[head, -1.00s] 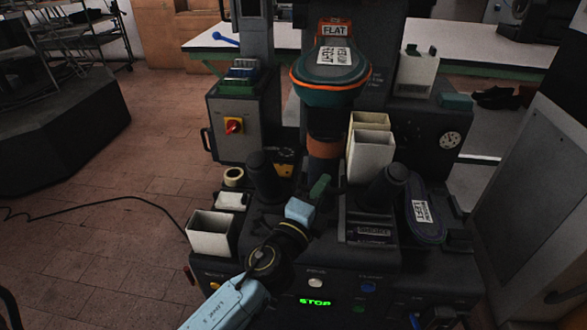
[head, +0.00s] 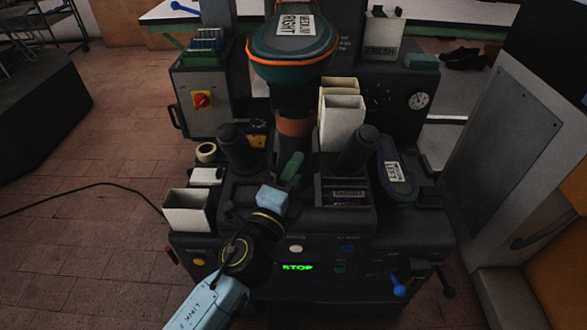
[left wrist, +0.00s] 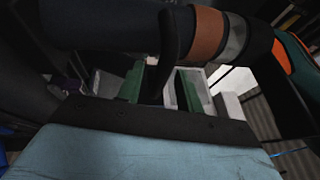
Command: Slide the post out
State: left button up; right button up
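The post (head: 294,125) stands upright in the middle of the press, dark with a copper-brown band. A teal shoe form with an orange rim (head: 293,50) and a white label sits on top of it. My left gripper (head: 292,167) has green fingers and is close to the lower part of the post, in front of it. In the left wrist view, the post's brown band (left wrist: 208,36) crosses the top. There the left gripper's fingers (left wrist: 165,88) stand apart, with a dark upright bar between or just beyond them; contact cannot be told. My right gripper is not in view.
Dark rounded pillars flank the post, left (head: 236,148) and right (head: 357,148). A pale open bin (head: 343,130) stands behind, another (head: 187,212) at the left. A dark sole with a label (head: 396,172) lies at right. The front panel shows a green STOP (head: 297,267).

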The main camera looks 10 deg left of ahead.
pick_arm(q)
jog(key=shift+w, duration=0.1)
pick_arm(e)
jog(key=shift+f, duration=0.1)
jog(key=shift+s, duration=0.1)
